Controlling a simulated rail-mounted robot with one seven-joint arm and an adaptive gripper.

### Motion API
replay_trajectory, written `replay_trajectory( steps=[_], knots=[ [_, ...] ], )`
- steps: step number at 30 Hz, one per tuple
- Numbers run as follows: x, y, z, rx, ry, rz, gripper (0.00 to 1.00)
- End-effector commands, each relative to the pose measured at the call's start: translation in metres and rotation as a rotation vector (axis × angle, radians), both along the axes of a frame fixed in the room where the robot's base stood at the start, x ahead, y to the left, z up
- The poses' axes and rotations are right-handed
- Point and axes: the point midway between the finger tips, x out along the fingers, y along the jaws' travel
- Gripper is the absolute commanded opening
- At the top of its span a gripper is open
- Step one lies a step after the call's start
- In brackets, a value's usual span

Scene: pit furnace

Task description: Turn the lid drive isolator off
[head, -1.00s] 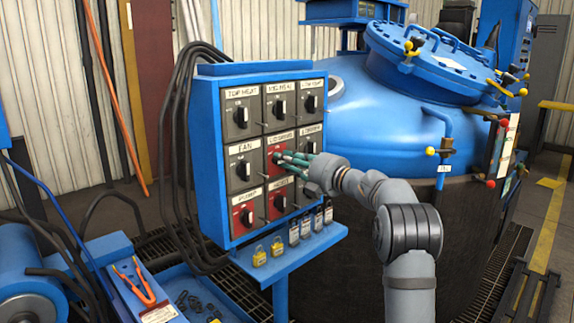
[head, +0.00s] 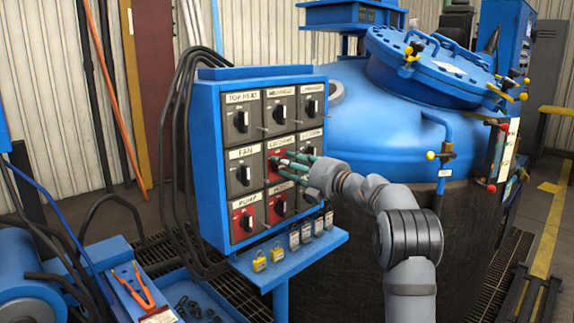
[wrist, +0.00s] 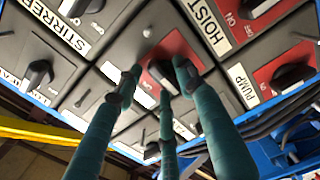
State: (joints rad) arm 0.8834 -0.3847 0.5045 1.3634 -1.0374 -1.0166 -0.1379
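The lid drive isolator is the red-plated switch (head: 274,152) in the middle of the blue panel, under a label partly hidden by my fingers. In the wrist view its red plate (wrist: 176,48) shows behind my fingertips. Its dark knob is mostly hidden, and I cannot tell which way it points. My gripper (head: 287,165) has three green fingers spread around the knob, close to the panel face. In the wrist view the fingertips (wrist: 158,76) stand apart with a gap between them. Whether any finger touches the knob is unclear.
Other switches crowd close: fan (head: 240,172), hoist (head: 280,205), pump (head: 245,219) and stirrer, whose label (wrist: 60,25) shows in the wrist view. Yellow padlocks (head: 260,261) and several grey ones hang on the shelf below. The blue furnace vessel (head: 375,95) stands behind right.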

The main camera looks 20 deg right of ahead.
Motion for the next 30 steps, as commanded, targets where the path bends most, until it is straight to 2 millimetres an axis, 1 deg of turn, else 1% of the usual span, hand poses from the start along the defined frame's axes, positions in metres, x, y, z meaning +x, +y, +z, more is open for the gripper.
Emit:
replay_trajectory(
  steps=[7,11,14,21,24,27,30],
  knots=[
    [-0.001,0.000,0.000,0.001,0.000,0.000,0.40],
    [-0.009,-0.004,0.000,0.002,0.001,-0.002,0.40],
    [-0.024,-0.010,0.000,0.003,0.002,-0.004,0.40],
    [-0.073,-0.027,0.000,0.001,0.001,-0.004,0.40],
    [-0.090,-0.032,0.000,0.001,0.000,-0.002,0.40],
    [-0.103,-0.036,0.000,0.001,0.000,-0.001,0.40],
    [-0.110,-0.038,0.000,0.000,0.000,-0.001,0.40]
  ],
)
